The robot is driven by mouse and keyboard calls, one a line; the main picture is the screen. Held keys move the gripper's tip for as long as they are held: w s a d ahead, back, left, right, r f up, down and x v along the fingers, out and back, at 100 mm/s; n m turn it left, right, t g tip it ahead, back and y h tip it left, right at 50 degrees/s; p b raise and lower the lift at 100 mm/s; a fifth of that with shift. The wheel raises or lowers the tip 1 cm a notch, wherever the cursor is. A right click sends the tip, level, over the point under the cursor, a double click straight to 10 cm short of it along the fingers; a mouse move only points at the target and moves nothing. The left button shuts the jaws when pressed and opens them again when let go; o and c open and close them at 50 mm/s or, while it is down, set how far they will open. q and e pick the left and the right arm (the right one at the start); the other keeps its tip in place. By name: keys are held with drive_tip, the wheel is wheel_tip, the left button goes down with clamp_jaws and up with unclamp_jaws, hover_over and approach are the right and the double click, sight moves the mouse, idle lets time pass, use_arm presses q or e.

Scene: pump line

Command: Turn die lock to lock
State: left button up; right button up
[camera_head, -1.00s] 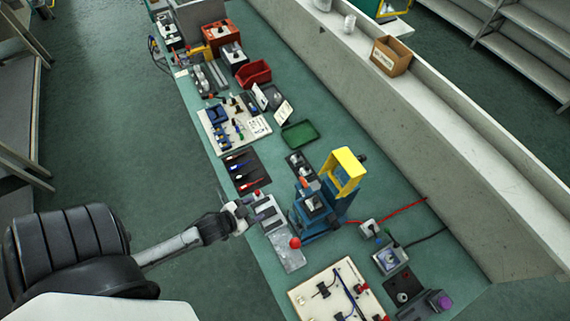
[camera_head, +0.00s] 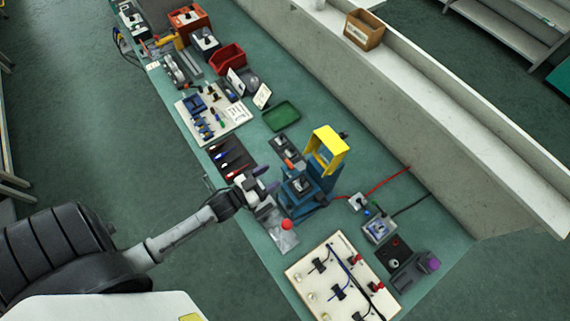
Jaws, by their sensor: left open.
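The blue press (camera_head: 302,198) with a yellow guard (camera_head: 326,148) stands on the green bench at the middle. A small orange part (camera_head: 289,163) shows at its upper left, and I cannot tell whether it is the die lock. A red ball knob (camera_head: 286,225) is at the press's front. My left gripper (camera_head: 266,179) is open, just left of the press over the grey plate (camera_head: 282,236), with its dark fingers towards the press. I cannot tell whether it touches anything. My right gripper is not in view.
A pale wiring board (camera_head: 314,288) lies at the bench's near end. A dark tool mat (camera_head: 229,155), a parts board (camera_head: 208,112) and a green tray (camera_head: 282,116) lie beyond the gripper. A red cable (camera_head: 386,180) runs right of the press. A low wall borders the bench's right side.

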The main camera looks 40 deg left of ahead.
sight(288, 165)
use_arm(q)
drive_tip(key=shift+w+d+p, duration=0.1)
drive_tip(key=shift+w+d, duration=0.1)
drive_tip(key=shift+w, duration=0.85)
drive_tip(key=shift+w+d+p, duration=0.1)
drive_tip(key=shift+w+d, duration=0.05)
drive_tip(key=shift+w, duration=0.85)
drive_tip(key=shift+w+d+p, duration=0.1)
drive_tip(key=shift+w+d, duration=0.1)
drive_tip(key=shift+w, duration=0.85)
drive_tip(key=c, duration=0.6)
